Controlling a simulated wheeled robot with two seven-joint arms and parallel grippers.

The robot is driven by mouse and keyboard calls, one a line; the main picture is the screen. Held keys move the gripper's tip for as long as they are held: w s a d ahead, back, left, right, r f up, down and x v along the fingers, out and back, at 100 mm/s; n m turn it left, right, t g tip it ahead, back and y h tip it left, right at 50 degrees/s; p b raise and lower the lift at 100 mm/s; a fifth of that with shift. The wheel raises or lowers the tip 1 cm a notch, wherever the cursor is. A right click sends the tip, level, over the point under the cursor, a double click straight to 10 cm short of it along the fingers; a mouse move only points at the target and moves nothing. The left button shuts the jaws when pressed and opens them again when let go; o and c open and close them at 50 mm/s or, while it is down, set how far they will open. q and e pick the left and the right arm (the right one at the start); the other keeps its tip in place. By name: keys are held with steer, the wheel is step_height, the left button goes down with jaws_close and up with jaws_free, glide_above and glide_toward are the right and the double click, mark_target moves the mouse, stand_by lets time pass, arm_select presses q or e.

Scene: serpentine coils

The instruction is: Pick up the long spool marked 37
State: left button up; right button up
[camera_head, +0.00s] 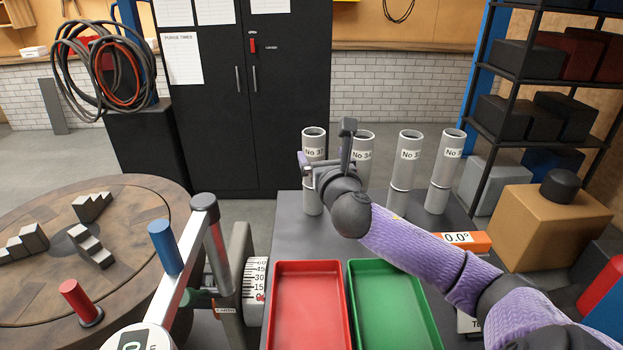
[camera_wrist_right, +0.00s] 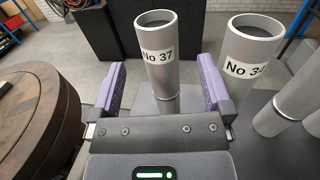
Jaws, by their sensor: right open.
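The long spool marked No 37 (camera_head: 314,138) is a grey hollow tube standing upright at the left end of a row on the dark bench. In the right wrist view the spool (camera_wrist_right: 157,54) shows its label and open top. My right gripper (camera_head: 326,160) is open and empty, in front of this spool and hiding part of its middle. In the right wrist view the fingers (camera_wrist_right: 163,88) appear to either side of the tube, apart from it. I cannot tell how far it reaches between them. My left gripper is not in view.
A similar spool marked No 34 (camera_head: 362,154) stands close to the right, with more tubes (camera_head: 409,155) beyond. A red tray (camera_head: 309,335) and a green tray (camera_head: 392,330) lie nearer. A crank device (camera_head: 205,240) and a round wooden table (camera_head: 135,215) are at left.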

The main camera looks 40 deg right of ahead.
mark_target(317, 147)
steer(key=x, duration=0.2)
steer(key=b+x, duration=0.1)
steer(key=x, duration=0.1)
steer(key=b+x, duration=0.1)
steer(key=x, duration=0.1)
steer(key=shift+w+f, duration=0.25)
steer(key=shift+w, duration=0.1)
steer(key=shift+w+d+r, duration=0.1)
steer(key=shift+w+d, duration=0.1)
steer(key=shift+w, duration=0.1)
steer(key=c, duration=1.3)
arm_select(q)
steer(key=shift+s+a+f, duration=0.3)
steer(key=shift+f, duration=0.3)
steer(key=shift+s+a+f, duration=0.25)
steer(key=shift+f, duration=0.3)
arm_select(e)
jaws_close()
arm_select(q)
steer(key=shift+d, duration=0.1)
